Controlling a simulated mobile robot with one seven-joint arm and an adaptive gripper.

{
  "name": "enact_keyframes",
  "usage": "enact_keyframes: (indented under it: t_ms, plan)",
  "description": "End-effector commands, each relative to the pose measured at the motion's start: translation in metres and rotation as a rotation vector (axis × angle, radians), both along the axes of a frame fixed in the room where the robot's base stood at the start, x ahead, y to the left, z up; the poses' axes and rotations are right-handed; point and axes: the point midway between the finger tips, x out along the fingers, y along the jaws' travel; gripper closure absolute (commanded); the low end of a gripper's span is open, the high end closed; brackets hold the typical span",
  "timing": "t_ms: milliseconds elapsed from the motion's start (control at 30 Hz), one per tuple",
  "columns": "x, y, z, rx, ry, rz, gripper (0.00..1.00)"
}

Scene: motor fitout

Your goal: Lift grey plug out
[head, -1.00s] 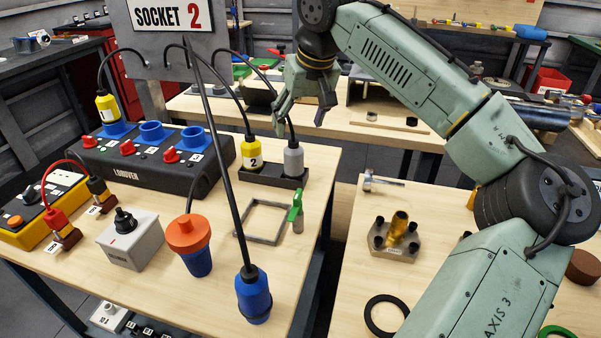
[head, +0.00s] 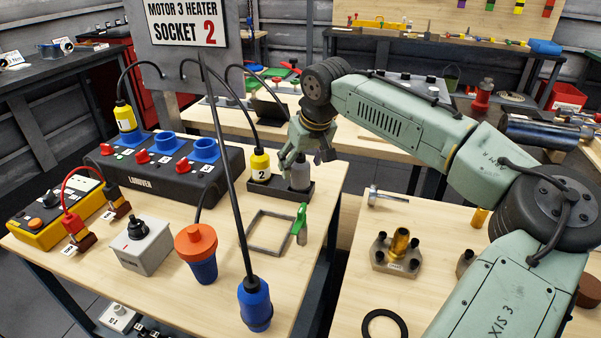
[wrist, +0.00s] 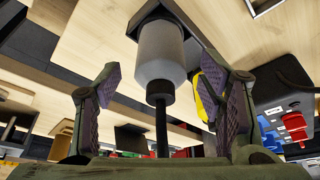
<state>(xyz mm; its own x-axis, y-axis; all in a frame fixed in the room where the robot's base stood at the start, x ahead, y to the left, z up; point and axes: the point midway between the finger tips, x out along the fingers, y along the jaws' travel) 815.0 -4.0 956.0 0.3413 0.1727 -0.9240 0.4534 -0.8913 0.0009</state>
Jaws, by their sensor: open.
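The grey plug (head: 300,175) stands upright in the right side of a black holder (head: 268,190) on the left bench. In the wrist view the grey plug (wrist: 161,60) hangs between my open fingers, its black cable running down between them. My gripper (head: 308,155) is open above and around the plug's upper end in the head view; the wrist view shows the gripper (wrist: 160,105) with a gap to the plug on both sides. The fingers partly hide the plug's top and cable in the head view.
A yellow plug marked 2 (head: 260,166) stands close left in the same holder. A black socket box (head: 160,182), a blue plug (head: 254,303), an orange-topped plug (head: 197,250) and a green-handled tool (head: 301,222) share the bench. Several cables hang nearby.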

Motion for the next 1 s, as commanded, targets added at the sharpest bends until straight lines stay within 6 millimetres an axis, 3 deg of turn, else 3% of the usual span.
enact_keyframes:
  t_ms: [200, 400, 1000]
  plan:
    - [0.006, 0.003, -0.016, 0.001, -0.001, -0.001, 0.37]
    - [0.006, 0.003, -0.017, 0.002, 0.000, -0.001, 0.38]
    - [0.006, 0.003, -0.016, 0.002, 0.000, -0.001, 0.78]
